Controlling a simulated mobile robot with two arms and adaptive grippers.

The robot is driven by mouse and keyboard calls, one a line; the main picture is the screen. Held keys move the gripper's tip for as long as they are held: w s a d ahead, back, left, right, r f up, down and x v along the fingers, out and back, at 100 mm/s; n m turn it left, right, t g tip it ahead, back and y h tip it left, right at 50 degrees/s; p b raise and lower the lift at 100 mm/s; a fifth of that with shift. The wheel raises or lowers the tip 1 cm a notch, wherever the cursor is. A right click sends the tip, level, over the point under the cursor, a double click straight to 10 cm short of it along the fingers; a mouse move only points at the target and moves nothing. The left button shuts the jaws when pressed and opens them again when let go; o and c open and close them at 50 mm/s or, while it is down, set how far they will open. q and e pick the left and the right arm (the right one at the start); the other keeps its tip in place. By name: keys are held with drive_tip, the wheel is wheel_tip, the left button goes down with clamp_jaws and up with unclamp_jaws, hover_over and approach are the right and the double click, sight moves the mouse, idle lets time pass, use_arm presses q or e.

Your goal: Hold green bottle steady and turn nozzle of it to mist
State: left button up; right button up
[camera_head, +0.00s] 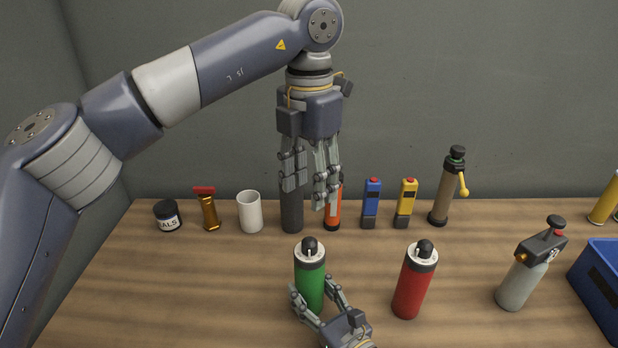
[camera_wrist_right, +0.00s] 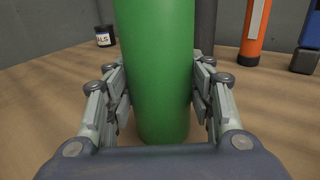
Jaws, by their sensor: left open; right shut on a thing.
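The green bottle (camera_head: 310,286) stands upright on the table, with a light collar and a black nozzle (camera_head: 310,246) on top. My right gripper (camera_head: 317,298) is shut on the bottle's body from the front. In the right wrist view the green bottle (camera_wrist_right: 158,75) stands between the fingers (camera_wrist_right: 158,95), one finger against each side. My left gripper (camera_head: 313,190) hangs open and empty above and behind the bottle, pointing down. Its fingers pass in front of a dark cylinder and an orange item. The nozzle's setting marks are too small to read.
A red bottle (camera_head: 413,285) of the same kind stands to the right, then a grey spray bottle (camera_head: 521,280) and a blue crate (camera_head: 600,285). Behind stand a white cup (camera_head: 250,212), dark cylinder (camera_head: 291,212), orange item (camera_head: 333,216), blue device (camera_head: 371,205) and yellow device (camera_head: 406,205).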

drive_tip(key=o, duration=1.4)
drive_tip(key=shift+c, duration=0.2)
